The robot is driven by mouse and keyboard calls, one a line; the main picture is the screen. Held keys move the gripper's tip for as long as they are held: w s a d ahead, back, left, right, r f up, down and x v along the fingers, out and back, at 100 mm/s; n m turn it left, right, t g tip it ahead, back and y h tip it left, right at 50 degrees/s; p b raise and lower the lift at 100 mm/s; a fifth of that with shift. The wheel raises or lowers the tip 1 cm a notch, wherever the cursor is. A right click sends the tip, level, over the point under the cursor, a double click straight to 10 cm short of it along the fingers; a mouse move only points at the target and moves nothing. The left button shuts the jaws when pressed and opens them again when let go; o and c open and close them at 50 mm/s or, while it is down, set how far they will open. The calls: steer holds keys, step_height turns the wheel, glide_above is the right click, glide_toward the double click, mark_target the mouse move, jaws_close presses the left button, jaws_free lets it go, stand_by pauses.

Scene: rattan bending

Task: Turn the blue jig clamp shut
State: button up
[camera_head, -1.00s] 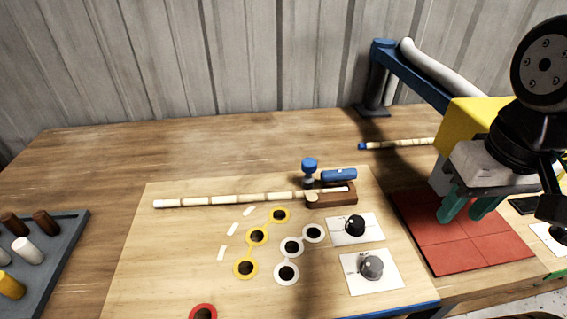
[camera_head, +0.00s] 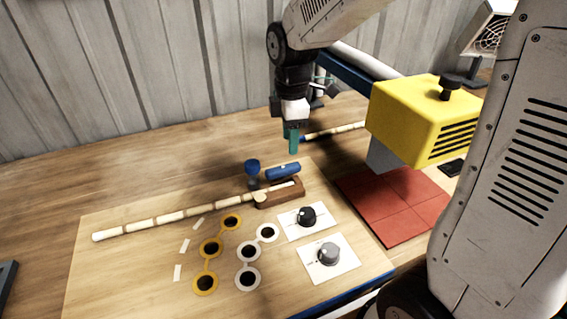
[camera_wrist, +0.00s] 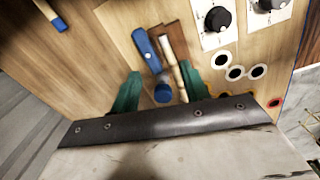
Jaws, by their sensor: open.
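The blue jig clamp shows as a blue bar (camera_head: 283,172) beside a short post with a round blue knob (camera_head: 252,164), at the back edge of the brown jig block (camera_head: 281,194). A pale rattan pole (camera_head: 170,216) lies with its right end on the block. My gripper (camera_head: 292,142), with green fingers, is above and slightly behind the clamp, apart from it. In the wrist view the open fingers (camera_wrist: 160,72) stand either side of the blue bar (camera_wrist: 147,50), the knob (camera_wrist: 163,93) and the pole end. The gap looks empty.
Yellow and white rings mark the board in front. A yellow machine (camera_head: 420,115) stands over red tiles (camera_head: 395,205). A blue-ended pole (camera_head: 335,131) lies behind.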

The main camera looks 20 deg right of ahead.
mark_target(283, 167)
steer(key=w+f+n, duration=0.2)
steer(key=w+f, duration=0.1)
steer(key=shift+a, duration=0.3)
step_height(283, 167, down, 8)
steer(key=shift+r, duration=0.15)
steer(key=c, duration=1)
